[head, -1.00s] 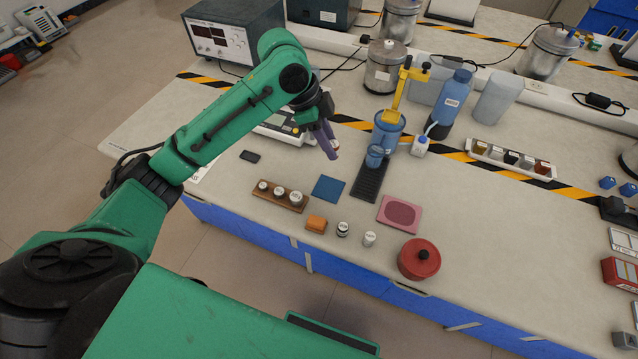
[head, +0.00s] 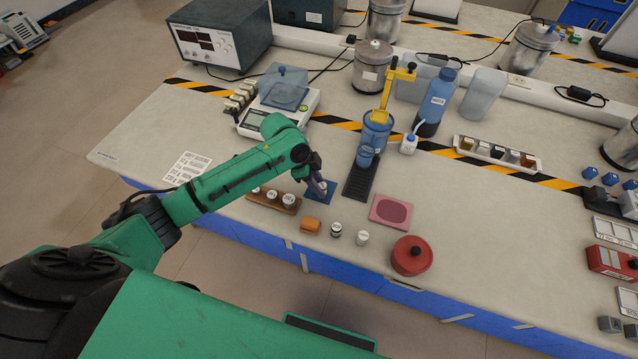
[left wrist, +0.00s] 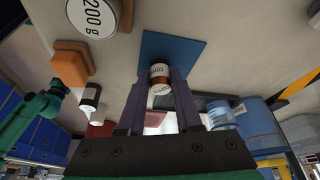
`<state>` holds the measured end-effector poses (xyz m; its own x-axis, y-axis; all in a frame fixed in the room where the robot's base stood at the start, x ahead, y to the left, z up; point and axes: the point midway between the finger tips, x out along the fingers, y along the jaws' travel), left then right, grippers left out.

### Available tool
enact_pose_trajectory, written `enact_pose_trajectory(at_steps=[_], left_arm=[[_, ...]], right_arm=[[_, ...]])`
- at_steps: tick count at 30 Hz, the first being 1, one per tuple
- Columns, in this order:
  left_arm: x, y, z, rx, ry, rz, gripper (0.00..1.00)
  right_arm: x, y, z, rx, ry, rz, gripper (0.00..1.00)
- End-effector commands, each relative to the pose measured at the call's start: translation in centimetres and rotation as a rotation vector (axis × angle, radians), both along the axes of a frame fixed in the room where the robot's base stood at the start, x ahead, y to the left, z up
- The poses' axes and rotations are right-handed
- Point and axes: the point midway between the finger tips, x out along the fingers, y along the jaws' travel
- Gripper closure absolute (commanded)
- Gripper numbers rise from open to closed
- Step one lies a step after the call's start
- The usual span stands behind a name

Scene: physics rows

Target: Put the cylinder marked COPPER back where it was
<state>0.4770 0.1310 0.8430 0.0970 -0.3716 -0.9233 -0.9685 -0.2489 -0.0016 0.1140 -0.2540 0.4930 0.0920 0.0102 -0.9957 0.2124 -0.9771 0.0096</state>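The copper-coloured cylinder with a white label (left wrist: 160,75) is between the purple fingers of my left gripper (left wrist: 160,85), which press on it from both sides. The print on the label is hard to read. My left gripper (head: 319,189) is low over the blue square mat (head: 314,198) in the head view. The mat (left wrist: 178,48) shows around the cylinder in the left wrist view. I cannot tell whether the cylinder touches the mat. My right gripper is out of view.
A wooden rack with several weights (head: 262,200) is left of the mat. An orange block (head: 310,226), two small cylinders, one dark-banded (head: 336,230) and one white (head: 362,238), and a red lidded pot (head: 411,258) stand in front. A black tray (head: 359,184) and pink mat (head: 378,222) lie right.

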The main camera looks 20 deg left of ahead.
Motion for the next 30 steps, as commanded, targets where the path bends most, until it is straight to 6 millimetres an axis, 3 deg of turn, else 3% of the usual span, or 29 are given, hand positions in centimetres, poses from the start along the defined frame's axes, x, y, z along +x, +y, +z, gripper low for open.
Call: enact_pose_trajectory(at_steps=[1, 2, 14, 24, 30], left_arm=[[0.0, 0.0, 0.0, 0.000, 0.001, 0.000, 0.45], [0.0, 0.0, 0.0, 0.000, 0.001, 0.000, 0.39], [0.0, 0.3, 0.9, 0.001, -0.002, 0.000, 0.39], [-0.8, 3.5, 8.8, 0.002, -0.004, 0.000, 0.39], [-1.1, 4.4, 11.3, 0.000, 0.000, 0.001, 0.39]], right_arm=[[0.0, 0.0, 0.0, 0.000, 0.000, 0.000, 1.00], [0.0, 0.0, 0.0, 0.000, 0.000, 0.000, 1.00], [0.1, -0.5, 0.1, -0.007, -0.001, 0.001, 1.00], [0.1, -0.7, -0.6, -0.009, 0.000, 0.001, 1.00], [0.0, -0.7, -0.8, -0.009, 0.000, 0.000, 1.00]])
